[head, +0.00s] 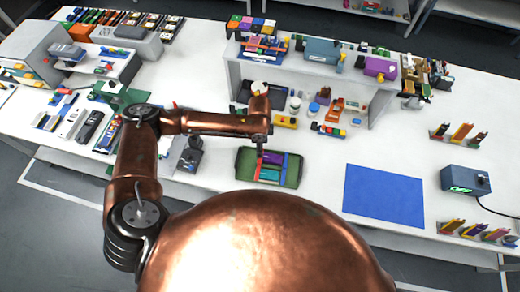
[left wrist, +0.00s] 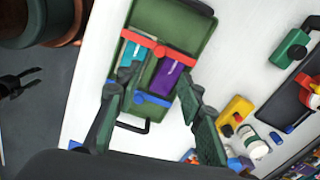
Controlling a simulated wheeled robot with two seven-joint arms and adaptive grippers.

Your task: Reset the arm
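My left arm reaches in from the left, and my left gripper (head: 259,152) is over the back edge of a green case (head: 243,161). In the left wrist view, the two fingers of my left gripper (left wrist: 160,84) are spread apart with nothing held between them. Below them is the open green case (left wrist: 178,27), holding a teal pouch cell (left wrist: 131,53) and a purple pouch cell (left wrist: 170,77). A red bar (left wrist: 146,43) crosses the cells at one end, and a blue bar (left wrist: 152,98) lies at the other, partly hidden by a finger. My right gripper is not in view.
A blue mat (head: 384,195) lies bare right of the case. A grey box with a green display (head: 465,181) stands farther right. A white shelf (head: 300,71) with tools and boxes stands behind. Small devices, including a dark one (head: 190,155), crowd the left side.

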